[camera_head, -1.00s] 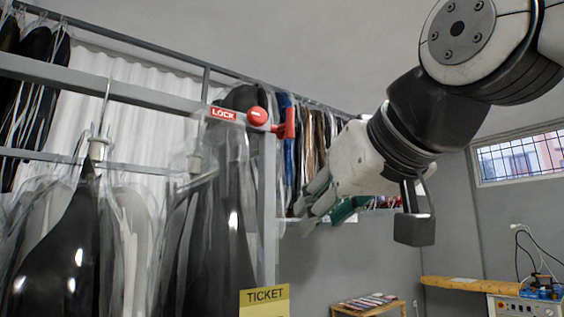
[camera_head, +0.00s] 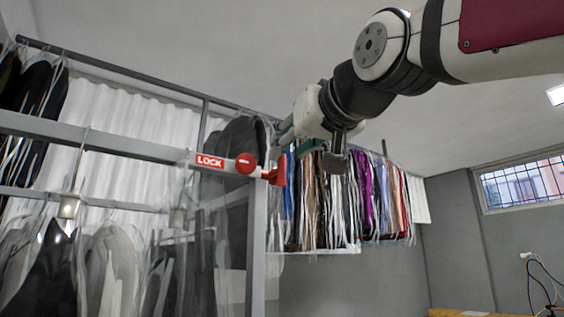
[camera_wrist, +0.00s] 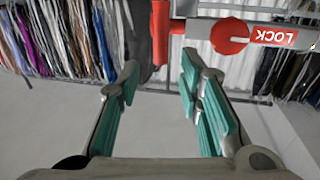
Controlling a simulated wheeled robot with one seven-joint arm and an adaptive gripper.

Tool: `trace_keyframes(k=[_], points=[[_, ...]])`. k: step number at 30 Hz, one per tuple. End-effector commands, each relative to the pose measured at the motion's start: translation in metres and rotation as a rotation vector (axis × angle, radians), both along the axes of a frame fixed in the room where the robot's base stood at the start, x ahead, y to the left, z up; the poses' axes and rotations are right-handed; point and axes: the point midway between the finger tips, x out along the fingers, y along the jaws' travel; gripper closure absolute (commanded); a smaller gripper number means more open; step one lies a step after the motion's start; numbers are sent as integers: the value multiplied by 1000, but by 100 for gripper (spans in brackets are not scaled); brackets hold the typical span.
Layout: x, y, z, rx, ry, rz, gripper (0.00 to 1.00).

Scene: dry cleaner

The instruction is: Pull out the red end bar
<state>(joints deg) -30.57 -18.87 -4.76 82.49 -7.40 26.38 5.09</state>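The red end bar (camera_head: 276,172) is a small upright red piece at the right end of the grey rail marked LOCK, beside a round red knob (camera_head: 246,163). In the wrist view, which is turned upside down, the red end bar (camera_wrist: 160,32) hangs just beyond the gap between my fingertips. The knob (camera_wrist: 229,37) is to its right there. My gripper (camera_head: 285,133) is above the end bar in the head view. Its teal-padded fingers (camera_wrist: 160,75) are open with nothing between them. They appear apart from the bar.
Bagged dark garments (camera_head: 190,265) hang below the rail on the left. A row of coloured bagged clothes (camera_head: 350,205) hangs behind. A grey upright post (camera_head: 257,250) stands under the rail end. The space right of the post is open to the wall.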

Motion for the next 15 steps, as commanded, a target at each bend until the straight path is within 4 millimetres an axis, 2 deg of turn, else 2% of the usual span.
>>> trace_keyframes(k=[6,15], points=[[30,13,0,0,3,1,67],[42,18,0,1,0,0,67]])
